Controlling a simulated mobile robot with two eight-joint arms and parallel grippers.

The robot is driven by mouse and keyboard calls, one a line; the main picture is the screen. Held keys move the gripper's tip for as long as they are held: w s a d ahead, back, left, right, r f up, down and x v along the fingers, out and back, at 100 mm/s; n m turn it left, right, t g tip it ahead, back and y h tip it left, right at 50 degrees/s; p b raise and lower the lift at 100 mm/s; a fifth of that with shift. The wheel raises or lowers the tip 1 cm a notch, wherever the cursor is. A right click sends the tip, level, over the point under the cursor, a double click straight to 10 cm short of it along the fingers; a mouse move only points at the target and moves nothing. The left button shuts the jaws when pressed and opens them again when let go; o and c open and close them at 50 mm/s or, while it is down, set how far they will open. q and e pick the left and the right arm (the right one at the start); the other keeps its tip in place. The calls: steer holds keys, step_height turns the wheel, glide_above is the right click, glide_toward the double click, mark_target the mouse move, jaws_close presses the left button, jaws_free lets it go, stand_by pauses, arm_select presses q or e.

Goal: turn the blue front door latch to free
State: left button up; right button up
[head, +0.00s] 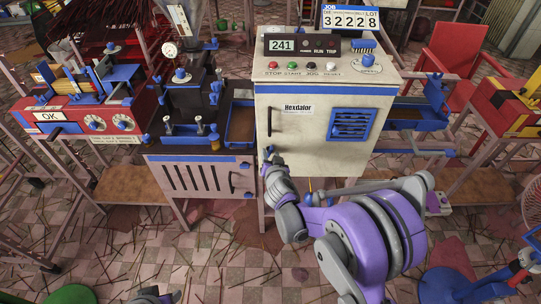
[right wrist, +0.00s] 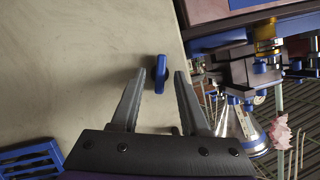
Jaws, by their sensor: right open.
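The blue front door latch (right wrist: 160,73) is a short blue bar on the cream cabinet door (head: 311,150), near the edge closest to the black machine. In the right wrist view its long side runs nearly along my fingers. My right gripper (right wrist: 160,76) is open, with one finger on each side of the latch and a gap on both sides. I cannot tell how deep the fingertips reach over it. In the head view my right gripper (head: 268,156) is at the door's left edge, and the latch is hard to make out there. Only a scrap of my left arm shows.
A black handle (head: 269,121) sits above the latch on the same door, and a blue vent (head: 353,123) is to its right. A black extruder (head: 190,100) on a slatted cabinet (head: 200,177) stands close on the left. The tiled floor is strewn with sticks.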

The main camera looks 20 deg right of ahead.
steer(key=shift+w+f, duration=0.1)
steer(key=shift+w, duration=0.2)
jaws_close()
